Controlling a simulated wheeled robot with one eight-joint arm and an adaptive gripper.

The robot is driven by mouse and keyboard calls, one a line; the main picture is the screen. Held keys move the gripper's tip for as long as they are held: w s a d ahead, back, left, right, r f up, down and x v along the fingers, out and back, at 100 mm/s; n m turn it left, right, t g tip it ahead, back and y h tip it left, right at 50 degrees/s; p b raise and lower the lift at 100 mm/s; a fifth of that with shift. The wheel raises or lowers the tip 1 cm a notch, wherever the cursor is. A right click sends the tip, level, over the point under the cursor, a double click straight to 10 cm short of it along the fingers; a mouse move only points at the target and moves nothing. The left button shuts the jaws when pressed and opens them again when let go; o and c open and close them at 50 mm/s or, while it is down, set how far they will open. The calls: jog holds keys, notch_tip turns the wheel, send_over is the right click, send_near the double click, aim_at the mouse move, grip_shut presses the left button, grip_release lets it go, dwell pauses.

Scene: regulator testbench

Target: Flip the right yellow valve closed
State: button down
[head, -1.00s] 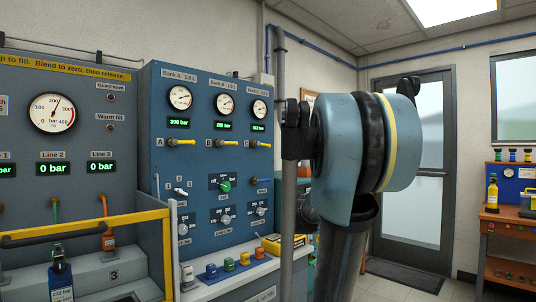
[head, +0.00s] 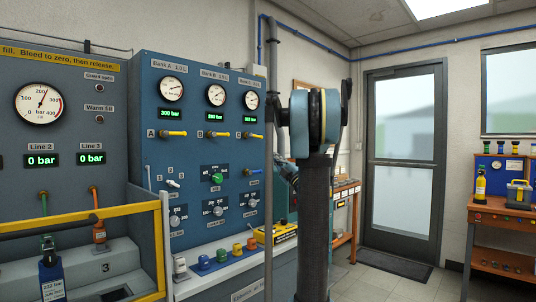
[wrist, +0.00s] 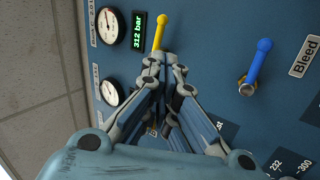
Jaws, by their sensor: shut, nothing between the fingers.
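The right yellow valve (head: 254,136) is the third in the row on the blue panel, under the right gauge and its green display. Its handle points to the right in the head view, like the two other yellow handles. In the wrist view its yellow handle (wrist: 160,33) shows beside the "312 bar" display, just beyond my fingertips. My gripper (wrist: 165,62) is shut and empty, its tips close to the base of that handle. I cannot tell whether they touch. The gripper hides the valve's base.
A blue bleed handle (wrist: 257,62) is to the right in the wrist view. The left yellow valve (head: 172,134) and middle yellow valve (head: 213,134) are left of the right one. A yellow rail (head: 90,221) and vertical grey post (head: 268,150) stand before the panels.

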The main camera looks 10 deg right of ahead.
aim_at(258, 136)
jog(key=x, duration=1.3)
jog(key=shift+r, duration=0.15)
jog(key=shift+w+r+n+y, duration=0.45)
jog(key=shift+r+n+y, duration=0.15)
jog(key=shift+n, duration=0.1)
